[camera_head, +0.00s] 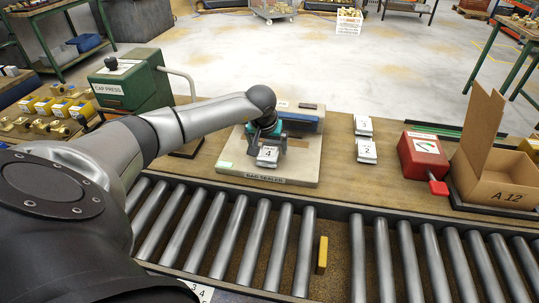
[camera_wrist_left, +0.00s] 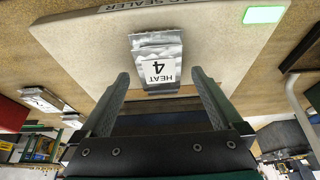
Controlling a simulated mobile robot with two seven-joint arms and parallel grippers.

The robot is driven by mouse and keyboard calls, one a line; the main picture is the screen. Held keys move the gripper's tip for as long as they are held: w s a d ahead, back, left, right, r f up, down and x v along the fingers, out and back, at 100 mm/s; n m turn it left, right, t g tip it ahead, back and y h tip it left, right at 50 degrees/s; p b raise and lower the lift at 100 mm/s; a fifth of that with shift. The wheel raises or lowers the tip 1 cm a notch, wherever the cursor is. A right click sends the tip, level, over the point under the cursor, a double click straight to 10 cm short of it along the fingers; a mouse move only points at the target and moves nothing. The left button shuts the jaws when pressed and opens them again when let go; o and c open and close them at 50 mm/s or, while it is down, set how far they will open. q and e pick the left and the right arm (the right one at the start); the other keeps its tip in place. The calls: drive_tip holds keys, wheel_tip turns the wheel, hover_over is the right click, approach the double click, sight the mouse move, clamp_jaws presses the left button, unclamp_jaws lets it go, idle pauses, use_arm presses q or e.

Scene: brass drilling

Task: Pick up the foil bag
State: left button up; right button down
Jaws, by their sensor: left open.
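A silver foil bag with a white label reading 4 (camera_head: 268,155) lies on the pale base of the bag sealer (camera_head: 226,152). In the left wrist view the same foil bag (camera_wrist_left: 156,47) shows its label HEAT 4. My left gripper (camera_head: 266,138) is over the bag sealer, right at the bag. In the left wrist view its two fingers (camera_wrist_left: 160,78) are spread apart, one to each side of the bag's label end. Contact between fingers and bag cannot be made out. My right gripper is not in view.
Two more foil bags (camera_head: 366,151) (camera_head: 363,125) lie right of the sealer. A red device (camera_head: 422,157) and an open carton marked A 12 (camera_head: 490,185) stand farther right. The green cap press (camera_head: 130,82) is at left. A roller conveyor (camera_head: 240,237) runs in front, with a yellow block (camera_head: 322,255).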

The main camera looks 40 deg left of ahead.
use_arm(q)
drive_tip(key=shift+x, duration=1.05)
drive_tip(key=shift+c, duration=0.2)
clamp_jaws()
drive_tip(key=shift+r, duration=0.1)
drive_tip(key=shift+r, duration=0.1)
